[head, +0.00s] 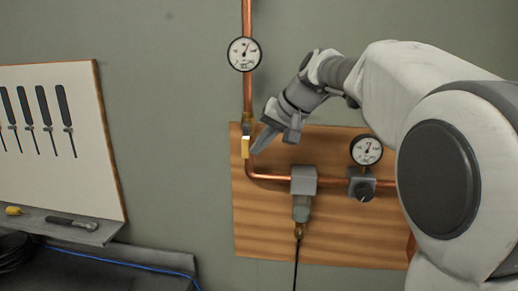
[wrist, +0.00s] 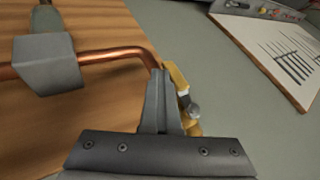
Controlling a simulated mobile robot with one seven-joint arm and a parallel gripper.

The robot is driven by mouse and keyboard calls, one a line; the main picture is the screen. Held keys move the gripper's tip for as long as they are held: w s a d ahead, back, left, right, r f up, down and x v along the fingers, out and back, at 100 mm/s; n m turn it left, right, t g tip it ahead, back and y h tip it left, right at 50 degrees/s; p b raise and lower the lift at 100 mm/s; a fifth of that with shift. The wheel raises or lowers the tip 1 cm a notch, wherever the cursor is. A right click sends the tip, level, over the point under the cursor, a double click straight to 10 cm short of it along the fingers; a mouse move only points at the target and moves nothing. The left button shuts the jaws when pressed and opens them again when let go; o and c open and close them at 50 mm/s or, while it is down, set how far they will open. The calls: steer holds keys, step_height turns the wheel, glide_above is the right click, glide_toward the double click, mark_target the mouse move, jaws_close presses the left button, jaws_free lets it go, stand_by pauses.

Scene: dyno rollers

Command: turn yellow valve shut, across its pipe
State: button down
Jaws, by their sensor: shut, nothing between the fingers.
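The yellow valve handle (head: 245,147) shows in the head view on the vertical copper pipe (head: 247,95), just above the bend. It looks roughly in line with the pipe. My gripper (head: 256,149) is just right of the handle, its fingers pointing down and left. In the wrist view my gripper (wrist: 160,73) has its fingers together with nothing between them. The yellow handle (wrist: 177,76) runs close along their right side there, partly hidden behind them. I cannot tell whether they touch.
A wooden backboard (head: 265,228) carries the horizontal pipe, a grey block (head: 303,181) and a regulator with a gauge (head: 366,150). Another gauge (head: 244,54) sits higher on the vertical pipe. A tool board (head: 85,130) stands left, above a shelf (head: 75,228). Bare wall lies between.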

mark_target(243, 154)
steer(key=shift+a+f+b, duration=0.1)
steer(key=shift+f+b, duration=0.05)
steer(key=shift+b, duration=0.15)
steer(key=y+b, duration=0.2)
steer(key=b, duration=0.2)
steer(key=a+f+m+t+y+b, duration=0.1)
steer(key=y+b, duration=0.1)
steer(key=b, duration=0.3)
steer(key=a+f+t+y+b, duration=0.1)
steer(key=y+b, duration=0.1)
steer(key=b, duration=0.3)
steer(key=shift+w+a+m, duration=0.2)
steer(key=shift+w+m, duration=0.1)
steer(key=shift+w+a+r+m+t+y+b, duration=0.1)
steer(key=shift+a+r+m+t+y+b, duration=0.6)
steer(key=shift+b, duration=1.95)
steer(key=shift+w+a+r+m+t+y+b, duration=0.2)
steer(key=shift+a+t+y+b, duration=0.85)
steer(key=shift+b, duration=1.6)
steer(key=shift+w+a+r+m+t+y+b, duration=0.1)
steer(key=shift+a+r+m+t+y+b, duration=0.3)
steer(key=shift+y+b, duration=1.6)
steer(key=shift+r+h+b, duration=0.1)
steer(key=shift+h+b, duration=0.55)
